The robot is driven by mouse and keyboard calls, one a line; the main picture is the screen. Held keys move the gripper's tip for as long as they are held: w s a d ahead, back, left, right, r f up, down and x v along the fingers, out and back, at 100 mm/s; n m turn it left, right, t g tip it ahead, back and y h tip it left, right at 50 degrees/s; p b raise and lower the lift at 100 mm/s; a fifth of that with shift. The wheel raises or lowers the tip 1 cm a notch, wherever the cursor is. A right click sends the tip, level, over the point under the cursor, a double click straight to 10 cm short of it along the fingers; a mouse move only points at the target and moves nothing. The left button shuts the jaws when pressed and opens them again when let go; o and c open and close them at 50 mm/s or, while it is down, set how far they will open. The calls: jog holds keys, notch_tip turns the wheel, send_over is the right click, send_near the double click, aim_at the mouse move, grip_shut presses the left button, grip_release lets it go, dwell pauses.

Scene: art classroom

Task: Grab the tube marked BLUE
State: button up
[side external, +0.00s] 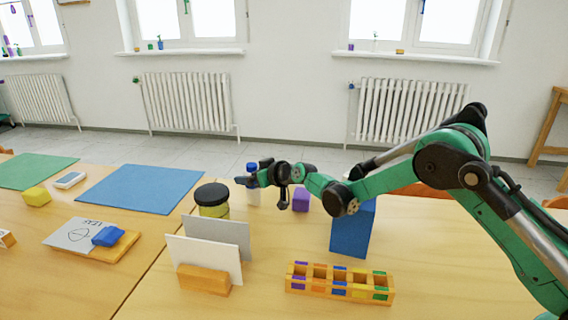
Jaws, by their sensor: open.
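A white tube with a blue cap (253,196) stands upright on the table, partly hidden behind my gripper. Any writing on it is too small to read, so I cannot confirm that it is marked BLUE. My gripper (260,182) is open, with its dark fingers in front of the tube in this view. I cannot tell whether they touch it or how far apart in depth they are. I see nothing held in the fingers.
A jar with a black lid (212,201) and cards in a wooden holder (204,280) stand left of my gripper. A purple block (301,200), a blue box (348,240) and a slotted wooden rack (340,291) are to the right. A blue mat (140,188) lies left.

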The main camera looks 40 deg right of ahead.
jog(key=shift+w+a+f, duration=0.1)
jog(key=shift+w+f, duration=0.05)
jog(key=shift+w, duration=0.25)
jog(key=shift+c, duration=0.2)
grip_shut()
